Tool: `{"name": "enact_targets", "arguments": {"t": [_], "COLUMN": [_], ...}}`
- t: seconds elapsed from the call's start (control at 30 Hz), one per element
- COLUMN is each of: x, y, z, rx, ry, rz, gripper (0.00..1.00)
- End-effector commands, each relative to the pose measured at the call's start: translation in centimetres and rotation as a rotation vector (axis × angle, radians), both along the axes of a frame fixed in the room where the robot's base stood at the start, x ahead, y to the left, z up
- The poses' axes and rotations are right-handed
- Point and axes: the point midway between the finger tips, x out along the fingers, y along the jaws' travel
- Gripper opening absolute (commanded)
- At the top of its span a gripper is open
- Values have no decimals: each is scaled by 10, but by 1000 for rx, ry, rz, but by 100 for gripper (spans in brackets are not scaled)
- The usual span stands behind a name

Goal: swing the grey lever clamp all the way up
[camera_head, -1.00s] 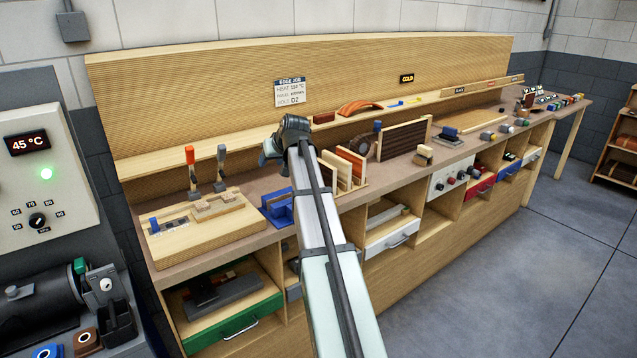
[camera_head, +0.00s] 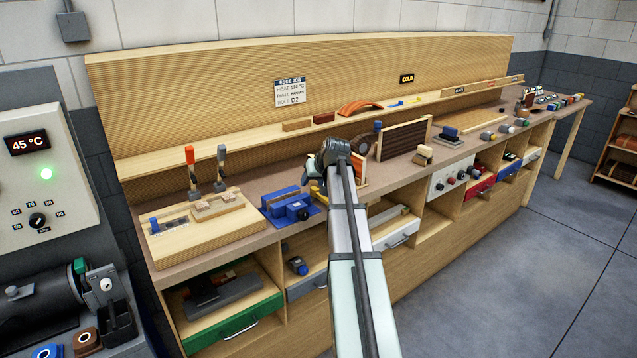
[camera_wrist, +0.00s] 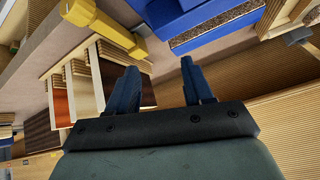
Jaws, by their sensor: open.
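The grey lever clamp (camera_head: 222,168) stands at the back of the pale wooden fixture board (camera_head: 215,230) on the left of the bench. Its dark handle points up with a slight lean, beside an orange-handled lever (camera_head: 191,168). My gripper (camera_wrist: 160,78) is open and empty in the wrist view, with its two dark blue fingers apart. In the head view my gripper is well to the right of the clamp, beyond the blue vise, and its fingertips are hard to make out. The grey clamp cannot be made out in the wrist view.
The blue vise (camera_head: 288,207) stands between the fixture board and my arm; its blue body also shows in the wrist view (camera_wrist: 215,35). A yellow part (camera_wrist: 100,22) and upright panels (camera_wrist: 88,85) are near the fingers. A dark slatted panel (camera_head: 404,138) stands farther right.

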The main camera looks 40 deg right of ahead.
Motion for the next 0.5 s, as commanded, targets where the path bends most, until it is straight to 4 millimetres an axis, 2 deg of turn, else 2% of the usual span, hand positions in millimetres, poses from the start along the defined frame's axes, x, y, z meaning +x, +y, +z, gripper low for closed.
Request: {"name": "enact_targets", "arguments": {"t": [0.2,0.5], "x": [-7,-8], "y": [-12,-14], "z": [-6,-7], "rx": [4,4], "ry": [7,7], "rz": [-17,-21], "gripper": [51,51]}}
